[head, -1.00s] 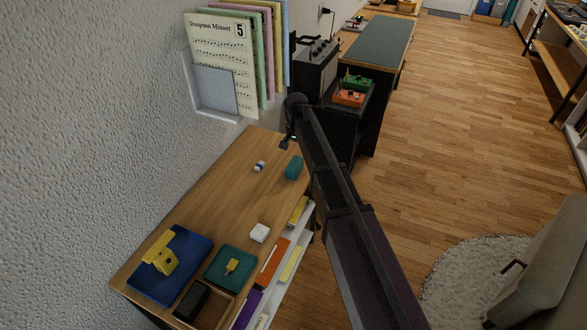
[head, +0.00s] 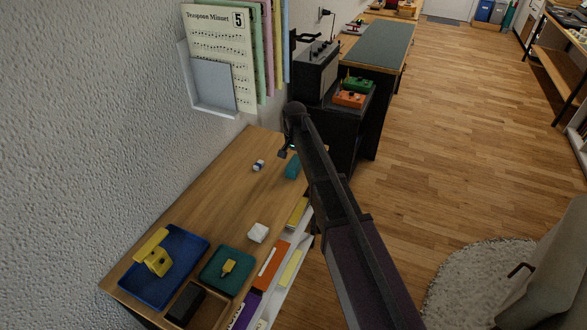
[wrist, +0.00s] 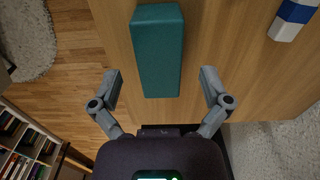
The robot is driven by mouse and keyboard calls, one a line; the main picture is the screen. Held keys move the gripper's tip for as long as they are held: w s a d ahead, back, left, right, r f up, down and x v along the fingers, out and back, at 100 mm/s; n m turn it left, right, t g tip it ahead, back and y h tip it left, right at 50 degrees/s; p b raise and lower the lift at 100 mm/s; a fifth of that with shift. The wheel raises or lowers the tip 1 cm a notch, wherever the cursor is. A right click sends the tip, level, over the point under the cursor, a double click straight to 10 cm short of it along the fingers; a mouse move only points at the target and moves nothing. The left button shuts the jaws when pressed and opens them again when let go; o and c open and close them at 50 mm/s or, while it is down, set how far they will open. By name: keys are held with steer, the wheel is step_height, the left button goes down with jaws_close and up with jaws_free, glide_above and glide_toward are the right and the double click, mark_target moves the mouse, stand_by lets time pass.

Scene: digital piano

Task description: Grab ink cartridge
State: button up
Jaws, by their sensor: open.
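A teal rectangular block (head: 292,167) lies on the wooden desktop near its far right edge. It also shows in the wrist view (wrist: 158,50), where it lies between and ahead of my spread fingers. I cannot tell from its look whether it is the ink cartridge. My gripper (wrist: 160,76) is open and empty over the block, with a gap on both sides. In the head view my gripper (head: 285,150) is at the block's far side, partly hidden by my arm. A small white and blue piece (head: 258,165) lies left of the block; it shows in the wrist view too (wrist: 294,14).
The wall stands close on the left.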

mark_target(295, 162)
stand_by(0.4)
steer(key=c, duration=1.2)
steer(key=shift+r, duration=0.1)
steer(key=shift+c, duration=0.2)
step_height(295, 162, up, 3)
steer(key=p, duration=0.3)
steer(key=shift+r, duration=0.1)
steer(key=s+d+r+p, duration=0.1)
steer(key=s, duration=0.6)
steer(key=s+d+p, duration=0.1)
steer(key=s+d, duration=0.1)
steer(key=s, duration=0.6)
steer(key=shift+s+d+r, duration=0.25)
steer(key=shift+s+r, duration=0.05)
steer(key=shift+r, duration=0.05)
